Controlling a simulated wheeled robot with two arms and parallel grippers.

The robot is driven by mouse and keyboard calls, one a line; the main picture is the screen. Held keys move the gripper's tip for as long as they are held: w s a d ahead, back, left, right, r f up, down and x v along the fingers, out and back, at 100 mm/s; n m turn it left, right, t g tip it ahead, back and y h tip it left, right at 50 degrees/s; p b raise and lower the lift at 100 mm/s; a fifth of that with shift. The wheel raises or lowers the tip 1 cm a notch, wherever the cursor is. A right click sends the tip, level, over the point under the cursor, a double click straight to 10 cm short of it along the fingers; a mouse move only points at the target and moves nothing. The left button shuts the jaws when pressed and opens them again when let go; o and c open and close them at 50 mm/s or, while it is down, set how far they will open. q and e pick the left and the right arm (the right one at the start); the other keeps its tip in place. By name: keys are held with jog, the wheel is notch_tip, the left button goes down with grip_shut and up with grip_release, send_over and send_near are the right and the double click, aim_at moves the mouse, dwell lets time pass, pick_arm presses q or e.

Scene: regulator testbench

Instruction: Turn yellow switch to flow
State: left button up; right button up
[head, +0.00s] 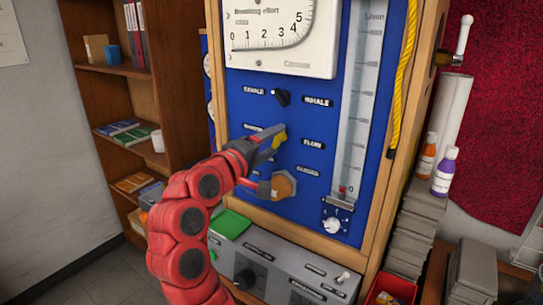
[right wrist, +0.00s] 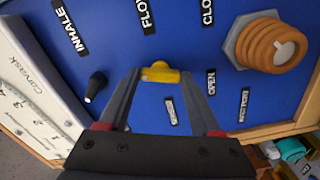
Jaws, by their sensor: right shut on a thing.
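The yellow switch (head: 279,136) sits on the blue panel (head: 262,92), with the FLOW label (head: 313,143) to its right. My right gripper (head: 272,145) is shut on the switch, and its fingers hide part of it in the head view. In the right wrist view the yellow switch (right wrist: 160,73) lies between the two fingertips (right wrist: 162,76), and the FLOW label (right wrist: 147,15) is above it. Which label the switch points at cannot be told. My left gripper is not in view.
A black knob (head: 282,97) is above the yellow switch, and an orange-brown fitting (head: 284,184) is below it. A flow tube (head: 361,105) stands to the right. A grey control box (head: 280,262) is below the panel. A wooden shelf (head: 178,70) is at left.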

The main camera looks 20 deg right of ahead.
jog(key=shift+f+m+b, duration=0.2)
jog(key=shift+m+b, duration=0.75)
jog(key=shift+m, duration=0.25)
jog(key=shift+r+m+b, duration=0.15)
jog(key=shift+m+b, duration=0.55)
jog(key=shift+m, duration=0.5)
jog(key=o, duration=1.4)
jog(key=b+v, duration=0.1)
jog(key=v, duration=1.6)
jog(key=shift+s+a+b, duration=0.15)
jog(key=shift+b, duration=0.25)
